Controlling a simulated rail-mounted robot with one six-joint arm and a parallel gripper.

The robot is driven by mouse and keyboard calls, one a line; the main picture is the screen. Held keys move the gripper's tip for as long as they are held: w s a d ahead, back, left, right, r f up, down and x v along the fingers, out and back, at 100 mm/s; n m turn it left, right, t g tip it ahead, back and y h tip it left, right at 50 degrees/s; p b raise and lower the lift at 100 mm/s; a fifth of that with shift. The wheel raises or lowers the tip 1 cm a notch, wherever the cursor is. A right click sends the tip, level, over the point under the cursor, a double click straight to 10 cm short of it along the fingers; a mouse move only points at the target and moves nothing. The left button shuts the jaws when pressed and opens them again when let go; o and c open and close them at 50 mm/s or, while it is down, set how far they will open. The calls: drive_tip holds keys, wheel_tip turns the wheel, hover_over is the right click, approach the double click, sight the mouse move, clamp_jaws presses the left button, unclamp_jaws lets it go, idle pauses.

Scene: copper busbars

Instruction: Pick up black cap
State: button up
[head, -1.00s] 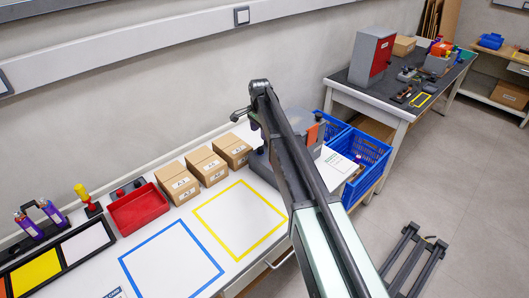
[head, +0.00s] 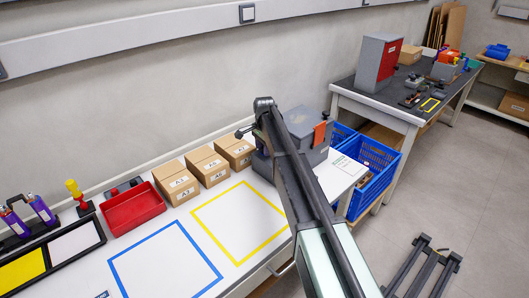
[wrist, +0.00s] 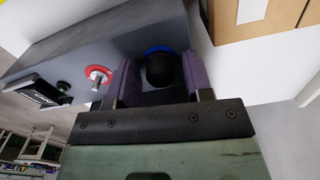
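A black cap (wrist: 160,70) with a blue ring at its far end shows in the wrist view, set against the grey box. My gripper (wrist: 160,82) has its two purple-grey fingers on either side of the cap, with a visible gap to each, so it is open around or just in front of it. I cannot tell how deep the cap sits between the fingers. The grey box (wrist: 75,55) also carries a metal stud in a red ring (wrist: 97,75). In the head view the grey box (head: 306,150) stands behind my arm, which hides the cap and most of my gripper.
Cardboard boxes (head: 209,165) stand left of the grey box, and one is close by in the wrist view (wrist: 245,18). A red tray (head: 132,207) lies further left. Blue crates (head: 372,175) are at the right. The yellow-outlined area (head: 240,222) is empty.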

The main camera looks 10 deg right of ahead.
drive_tip(key=c, duration=0.7)
drive_tip(key=shift+o, duration=0.2)
